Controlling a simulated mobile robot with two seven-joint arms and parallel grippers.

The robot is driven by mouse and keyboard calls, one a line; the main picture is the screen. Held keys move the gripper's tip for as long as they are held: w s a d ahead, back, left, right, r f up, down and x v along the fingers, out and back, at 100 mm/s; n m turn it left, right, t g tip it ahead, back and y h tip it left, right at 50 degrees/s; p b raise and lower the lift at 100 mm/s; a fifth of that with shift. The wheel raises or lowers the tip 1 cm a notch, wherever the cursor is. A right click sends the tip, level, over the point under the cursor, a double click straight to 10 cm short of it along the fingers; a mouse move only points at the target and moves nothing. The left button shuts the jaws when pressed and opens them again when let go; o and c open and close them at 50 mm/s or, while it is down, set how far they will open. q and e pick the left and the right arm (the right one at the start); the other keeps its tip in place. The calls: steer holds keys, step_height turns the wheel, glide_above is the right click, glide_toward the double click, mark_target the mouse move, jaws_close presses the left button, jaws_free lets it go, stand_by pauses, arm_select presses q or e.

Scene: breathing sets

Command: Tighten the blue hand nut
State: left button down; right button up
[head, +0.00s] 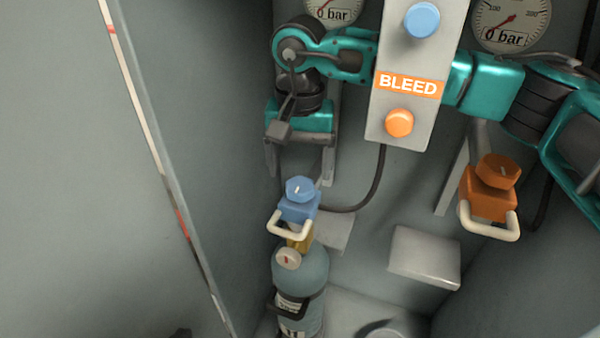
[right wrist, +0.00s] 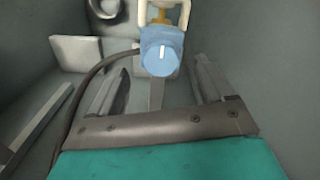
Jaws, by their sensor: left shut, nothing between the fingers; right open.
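The blue hand nut (head: 299,188) is a faceted knob with a white mark, on top of a blue block (head: 297,208) with a pale loop handle. This sits on the grey-teal cylinder (head: 302,268). In the right wrist view the blue hand nut (right wrist: 162,55) shows between and beyond the fingers. My right gripper (head: 299,178) is open and points down just above the nut, with one finger on each side. It also shows in the right wrist view (right wrist: 160,75). Whether a finger touches the nut I cannot tell. My left gripper is not in view.
An orange nut and block (head: 490,190) stand at the right. A BLEED panel (head: 393,135) with blue and orange knobs hangs beside my right arm. A dark hose curves right of the nut. Gauges read 0 bar. A grey wall edge (head: 165,190) stands left.

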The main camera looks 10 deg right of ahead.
mark_target(299, 186)
step_height(299, 186, up, 9)
steer(key=p, duration=0.1)
stand_by(0.4)
